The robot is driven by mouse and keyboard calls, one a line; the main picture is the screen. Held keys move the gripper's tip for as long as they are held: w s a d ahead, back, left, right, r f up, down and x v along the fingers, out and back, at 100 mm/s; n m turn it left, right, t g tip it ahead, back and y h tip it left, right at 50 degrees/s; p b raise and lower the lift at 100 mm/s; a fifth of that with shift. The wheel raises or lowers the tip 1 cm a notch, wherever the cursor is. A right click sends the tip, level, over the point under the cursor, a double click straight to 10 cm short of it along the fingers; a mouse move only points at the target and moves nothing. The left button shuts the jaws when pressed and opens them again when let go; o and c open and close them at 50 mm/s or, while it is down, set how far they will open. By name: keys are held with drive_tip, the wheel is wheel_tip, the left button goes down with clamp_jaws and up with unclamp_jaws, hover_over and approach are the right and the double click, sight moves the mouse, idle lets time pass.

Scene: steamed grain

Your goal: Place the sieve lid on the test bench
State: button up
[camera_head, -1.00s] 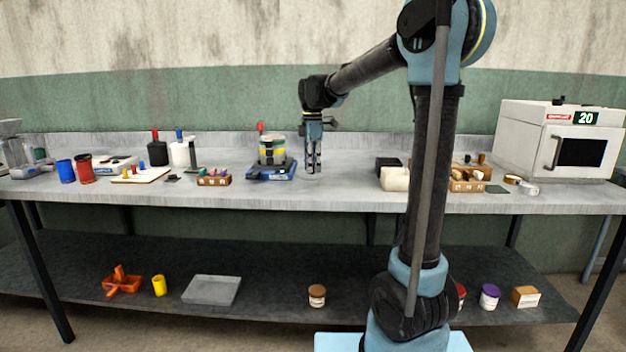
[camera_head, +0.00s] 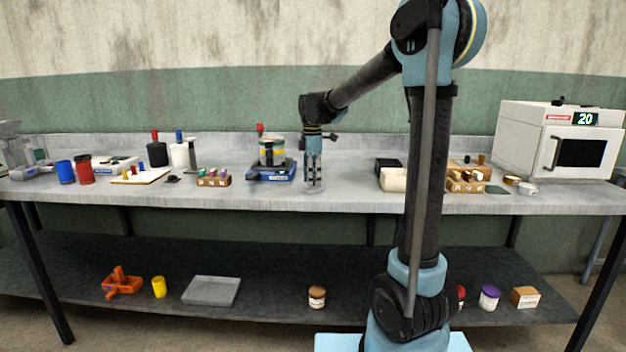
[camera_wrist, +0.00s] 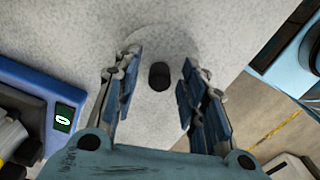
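The sieve lid (camera_wrist: 160,40) appears as a pale, faintly outlined disc with a dark knob (camera_wrist: 159,76) at its middle in the wrist view. In the head view it shows as a pale disc (camera_head: 314,190) under my gripper (camera_head: 313,182) and looks flat on the test bench (camera_head: 345,190). My gripper also shows in the wrist view (camera_wrist: 161,70); its fingers are apart on both sides of the knob, with a visible gap on each side. The sieve stack (camera_head: 271,152) stands on a blue device (camera_head: 271,172) to the left of my gripper.
The blue device (camera_wrist: 45,105) is close on the left in the wrist view. A white oven (camera_head: 558,140) is at the far right. The bench is clear between my gripper and the blocks.

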drive_tip(key=shift+r, duration=0.15)
wheel_tip(320, 180, up, 12)
drive_tip(key=s+d+f+m, duration=0.3)
drive_tip(key=s+d+m, duration=0.1)
drive_tip(key=s+d, duration=0.3)
drive_tip(key=s+d+f+m+t, duration=0.1)
drive_tip(key=s+d+f+m, duration=0.6)
drive_tip(key=s+f, duration=0.5)
drive_tip(key=s+d+f+m+t, duration=0.1)
drive_tip(key=s+d+f+m, duration=0.6)
drive_tip(key=s+f+m, duration=0.2)
drive_tip(key=s+f, duration=0.2)
drive_tip(key=s, duration=0.1)
drive_tip(key=shift+s+d+f, duration=0.25)
drive_tip(key=shift+s+f, duration=0.15)
drive_tip(key=shift+w+f, duration=0.2)
drive_tip(key=shift+w, duration=0.25)
